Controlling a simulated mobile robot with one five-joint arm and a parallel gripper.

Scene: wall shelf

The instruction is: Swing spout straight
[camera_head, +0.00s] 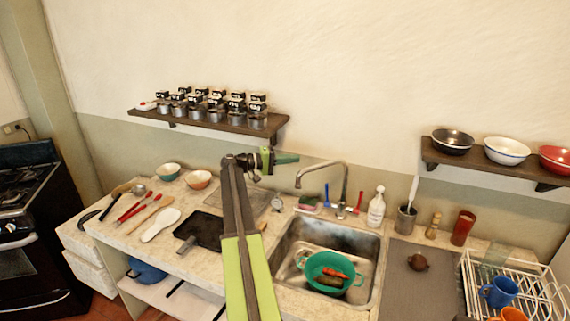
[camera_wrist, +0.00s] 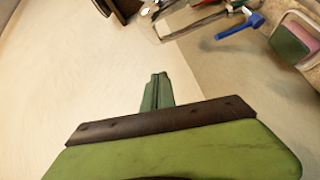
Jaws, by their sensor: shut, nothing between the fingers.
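The metal spout (camera_head: 322,164) rises behind the sink (camera_head: 290,243) and arches to the left, its tip hanging over the sink's left back side. A blue tap handle (camera_head: 326,195) and a red tap handle (camera_head: 359,204) stand on either side of its base. In the wrist view, a grey metal length that looks like the spout (camera_wrist: 195,24) lies at the top, beside the blue handle (camera_wrist: 243,27). My gripper (camera_head: 294,159) is shut and empty, pointing right, left of the spout in the picture. Its closed fingers (camera_wrist: 157,86) also show in the wrist view, apart from the spout.
A green colander (camera_head: 318,265) with vegetables sits in the sink. A soap bottle (camera_head: 376,208) stands right of the handles. A sponge in a holder (camera_head: 308,203) is left of them. A wall shelf (camera_head: 205,124) with several jars is at the back left.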

